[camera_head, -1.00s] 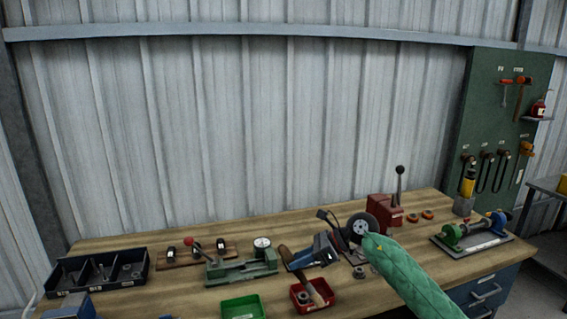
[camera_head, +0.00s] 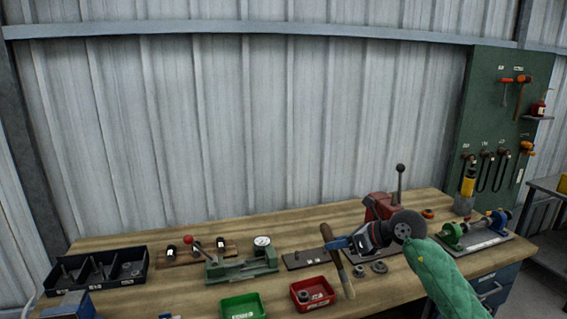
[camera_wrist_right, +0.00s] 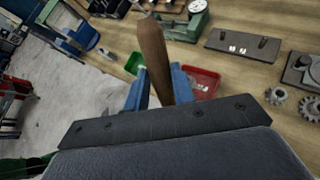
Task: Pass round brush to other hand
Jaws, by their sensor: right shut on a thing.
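The round brush (camera_head: 346,281) shows as a long brown wooden handle, slightly tilted, above the front of the bench. My right gripper (camera_head: 340,244) is shut on it, with blue fingers on either side of the handle. In the right wrist view the handle (camera_wrist_right: 152,58) stands up between the blue fingers (camera_wrist_right: 155,88). The bristle end cannot be made out. My left gripper is not in view.
A red bin (camera_head: 293,301) and a green bin (camera_head: 242,313) stand at the bench's front. A green fixture with a dial (camera_head: 240,268) sits behind them. Metal gears (camera_head: 379,267) lie below my right wrist. A black divided tray (camera_head: 97,288) is at left.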

